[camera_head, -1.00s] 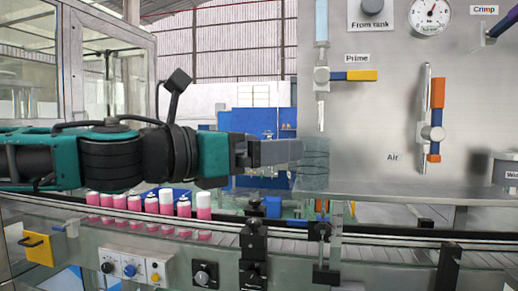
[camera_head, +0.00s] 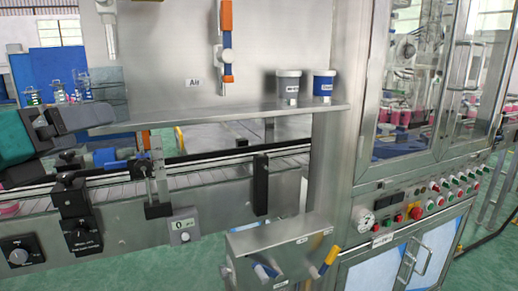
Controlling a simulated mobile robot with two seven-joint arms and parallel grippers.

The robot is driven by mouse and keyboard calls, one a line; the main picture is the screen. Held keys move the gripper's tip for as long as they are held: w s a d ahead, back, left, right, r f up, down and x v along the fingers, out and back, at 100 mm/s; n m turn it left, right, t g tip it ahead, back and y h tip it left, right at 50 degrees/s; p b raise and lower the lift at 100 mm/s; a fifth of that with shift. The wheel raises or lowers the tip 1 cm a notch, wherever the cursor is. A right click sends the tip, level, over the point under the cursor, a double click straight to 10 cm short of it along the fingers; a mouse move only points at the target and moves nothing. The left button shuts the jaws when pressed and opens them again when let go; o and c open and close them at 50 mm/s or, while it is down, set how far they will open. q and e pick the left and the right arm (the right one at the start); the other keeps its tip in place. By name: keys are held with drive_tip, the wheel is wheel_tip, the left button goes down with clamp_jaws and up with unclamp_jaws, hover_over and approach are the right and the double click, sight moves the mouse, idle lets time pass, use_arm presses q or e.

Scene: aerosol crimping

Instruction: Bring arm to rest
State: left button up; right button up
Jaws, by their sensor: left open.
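My left arm comes in from the left edge in the head view. Its gripper (camera_head: 78,120) is raised in the air in front of the conveyor and points right. Nothing shows held in it, and its far finger is hard to make out. My right gripper is not in this view.
The conveyor (camera_head: 205,178) runs across below the gripper, with black clamps along its rail. A glass-doored cabinet (camera_head: 400,110) with a button panel stands at right. Green floor (camera_head: 380,272) shows below.

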use_arm(q)
wheel_tip(320, 180, down, 27)
drive_tip(key=s+d+n+g+y, duration=0.25)
drive_tip(key=n+g+y, duration=0.2)
drive_tip(key=n, duration=1.55)
drive_tip(key=s+d+f+n+g, duration=0.4)
drive_tip(key=s+f+n+g, duration=0.5)
drive_tip(key=s+f+n, duration=0.6)
drive_tip(key=w+d+f+m+t+h+p, duration=0.1)
drive_tip(key=w+d+f+m+t+p, duration=0.2)
drive_tip(key=w+f+t, duration=0.2)
wheel_tip(320, 180, down, 2)
drive_tip(key=t, duration=0.2)
drive_tip(key=shift+w+t, duration=0.35)
drive_tip(key=shift+h, duration=0.25)
